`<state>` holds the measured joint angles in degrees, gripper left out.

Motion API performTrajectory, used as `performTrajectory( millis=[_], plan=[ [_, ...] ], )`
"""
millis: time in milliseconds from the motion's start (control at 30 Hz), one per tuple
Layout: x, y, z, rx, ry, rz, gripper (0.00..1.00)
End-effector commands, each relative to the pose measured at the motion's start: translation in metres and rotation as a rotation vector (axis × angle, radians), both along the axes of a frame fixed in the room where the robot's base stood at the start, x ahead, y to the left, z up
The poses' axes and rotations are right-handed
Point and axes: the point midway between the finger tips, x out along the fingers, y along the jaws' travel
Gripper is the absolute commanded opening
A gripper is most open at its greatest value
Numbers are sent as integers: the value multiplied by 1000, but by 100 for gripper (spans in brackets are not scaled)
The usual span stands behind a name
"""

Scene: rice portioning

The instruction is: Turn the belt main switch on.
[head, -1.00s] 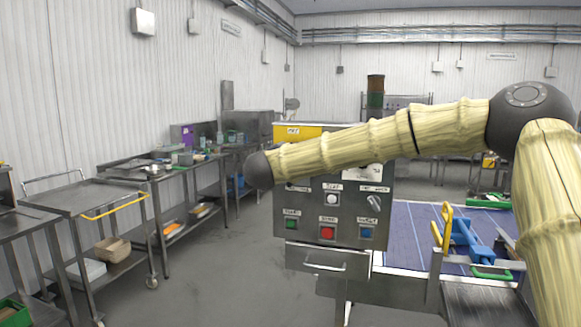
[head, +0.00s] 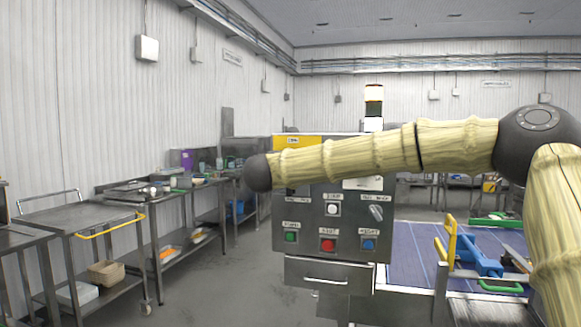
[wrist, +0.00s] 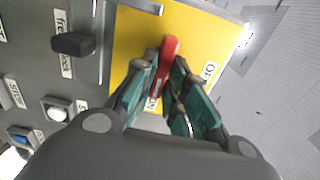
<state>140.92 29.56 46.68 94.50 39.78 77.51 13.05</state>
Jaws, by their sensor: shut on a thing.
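The belt main switch is a red handle (wrist: 170,47) on a yellow plate (wrist: 128,38) in the wrist view. An OFF label (wrist: 209,72) is to the right of the handle, and a partly covered ON label (wrist: 153,103) is near its lower end. My gripper (wrist: 163,68) is shut on the red handle, a green-padded finger on either side. In the head view a bit of the yellow plate (head: 290,141) shows above my arm; the handle and gripper are not visible there.
The grey control panel (head: 345,225) carries a white, a green, a red and a blue button and a grey knob (head: 376,212). A signal lamp (head: 373,93) stands behind my arm, its upper part bright. The blue belt (head: 412,262) is at right; steel carts stand at left.

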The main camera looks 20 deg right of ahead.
Motion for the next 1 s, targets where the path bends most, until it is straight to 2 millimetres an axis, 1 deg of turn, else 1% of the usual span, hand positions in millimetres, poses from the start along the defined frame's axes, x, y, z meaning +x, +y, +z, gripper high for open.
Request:
performTrajectory(
  millis=[300,333,400,433,767,867,1000],
  plan=[
    [0,0,-2,3,1,-1,0],
    [0,0,-2,3,2,-1,18],
    [0,0,-2,3,2,-1,31],
    [0,0,-2,3,2,-1,36],
    [-1,1,-1,1,0,1,36],
    [-5,4,0,1,1,1,36],
    [-20,14,0,0,1,2,36]
  ],
)
